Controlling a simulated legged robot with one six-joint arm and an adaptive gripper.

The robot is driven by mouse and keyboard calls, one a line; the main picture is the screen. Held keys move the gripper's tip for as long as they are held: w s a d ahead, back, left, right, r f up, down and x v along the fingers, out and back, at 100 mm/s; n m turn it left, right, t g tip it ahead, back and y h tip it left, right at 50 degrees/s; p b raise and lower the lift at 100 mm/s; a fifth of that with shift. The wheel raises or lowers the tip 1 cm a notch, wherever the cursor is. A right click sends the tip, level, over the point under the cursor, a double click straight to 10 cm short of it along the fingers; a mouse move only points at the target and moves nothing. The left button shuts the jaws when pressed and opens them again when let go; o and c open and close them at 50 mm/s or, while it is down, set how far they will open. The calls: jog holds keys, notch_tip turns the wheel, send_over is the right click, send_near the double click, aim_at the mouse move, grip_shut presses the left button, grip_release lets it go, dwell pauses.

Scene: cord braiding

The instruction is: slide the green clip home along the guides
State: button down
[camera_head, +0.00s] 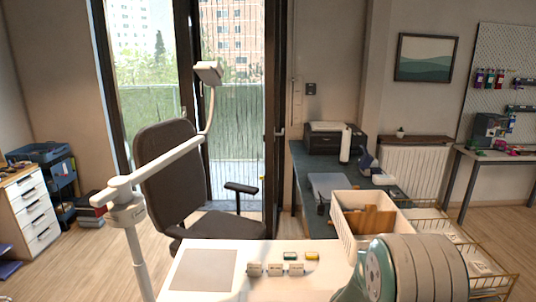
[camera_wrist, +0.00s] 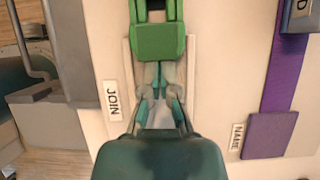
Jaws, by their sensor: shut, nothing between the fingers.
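In the wrist view the green clip (camera_wrist: 160,43) is at the top middle, between two pale straight guides (camera_wrist: 192,62) on a light surface. A brighter green part extends from it to the top edge of the picture. My gripper (camera_wrist: 160,75) points at the clip's near edge. Its fingers are shut with nothing between them, and the clip is ahead of the tips. I cannot tell whether the tips touch the clip. In the camera_head view my gripper is out of sight, and I cannot pick out the guides.
A JOIN label (camera_wrist: 113,101) lies left of the guides. A purple strap (camera_wrist: 284,80) and a NAME label (camera_wrist: 237,138) lie to the right. In the camera_head view a white table (camera_head: 210,248) bears a grey mat (camera_head: 203,270); a cream bin (camera_head: 345,222) stands behind, right.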

jog(key=shift+a, duration=1)
jog(key=shift+v, duration=2.95)
jog(key=shift+d+f, duration=0.1)
jog(key=shift+r, duration=0.2)
jog(key=s+d+r+n+t+h, duration=0.2)
jog(key=s+r+n+h, duration=0.1)
jog(key=s+r+n, duration=0.6)
jog(key=s+d+r+n+t+h, duration=0.2)
jog(key=s+d+r+n+t, duration=0.1)
jog(key=s+r+n, duration=0.6)
notch_tip(320, 180, up, 5)
jog(key=s, duration=0.3)
jog(key=shift+r+t+h, duration=0.15)
jog(key=shift+t+h, duration=0.15)
jog(key=shift+h, duration=0.1)
